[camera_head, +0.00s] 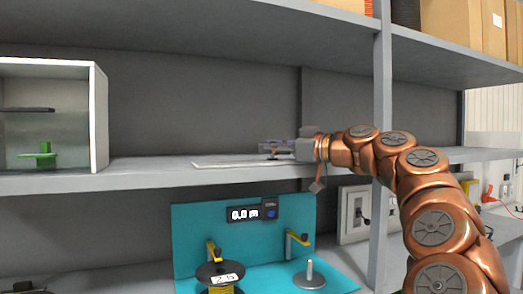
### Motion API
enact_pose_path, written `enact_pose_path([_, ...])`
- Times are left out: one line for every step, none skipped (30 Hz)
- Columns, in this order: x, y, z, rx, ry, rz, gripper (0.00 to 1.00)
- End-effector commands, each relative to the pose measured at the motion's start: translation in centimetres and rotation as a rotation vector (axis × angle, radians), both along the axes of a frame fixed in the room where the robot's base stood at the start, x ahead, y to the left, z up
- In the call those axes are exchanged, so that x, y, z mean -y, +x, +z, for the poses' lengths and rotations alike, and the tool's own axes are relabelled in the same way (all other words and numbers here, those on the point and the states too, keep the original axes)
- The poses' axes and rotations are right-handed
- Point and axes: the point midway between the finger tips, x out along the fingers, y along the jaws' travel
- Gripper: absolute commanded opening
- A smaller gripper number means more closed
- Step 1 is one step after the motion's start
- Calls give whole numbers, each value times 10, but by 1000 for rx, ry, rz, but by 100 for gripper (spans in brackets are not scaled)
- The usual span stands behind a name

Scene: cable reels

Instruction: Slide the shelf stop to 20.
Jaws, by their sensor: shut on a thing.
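My gripper (276,152) reaches in from the right at the middle shelf, with its fingers pointing left, low over the shelf board. It is shut on a small grey-violet block, which I take to be the shelf stop (266,144); the fingers partly hide it. A flat pale strip (225,164) lies on the shelf below and to the left of the gripper. Any marks or numbers on the strip are too small to read, so I cannot tell the stop's setting.
A white open box (99,118) with a green part (40,155) stands left on the shelf (145,176). A grey post (382,100) rises by my arm. Below are a teal panel (190,225) reading 0.0 m and a black reel (207,272). The shelf between box and strip is clear.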

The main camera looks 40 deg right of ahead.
Motion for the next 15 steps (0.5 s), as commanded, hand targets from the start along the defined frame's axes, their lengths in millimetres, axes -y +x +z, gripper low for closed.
enact_pose_path([5,0,-2,-3,0,-2,0])
enact_pose_path([8,-1,-2,-2,1,-3,0])
enact_pose_path([12,-3,-1,-1,0,-3,0])
enact_pose_path([14,-4,-1,-2,0,-2,0])
enact_pose_path([16,-5,-1,-2,0,-1,0])
enact_pose_path([19,-6,-1,-2,-1,0,0])
enact_pose_path([21,-6,-1,-2,0,0,0])
enact_pose_path([24,-7,-1,-1,0,-2,0])
enact_pose_path([28,-9,0,1,0,-4,0])
enact_pose_path([30,-10,0,1,0,-5,0])
enact_pose_path([32,-10,-1,0,0,-3,0])
enact_pose_path([34,-10,-1,-3,0,-1,0])
enact_pose_path([36,-11,-2,-3,0,0,0])
enact_pose_path([38,-11,-2,-3,0,-1,0])
enact_pose_path([41,-12,-1,-2,-1,-3,0])
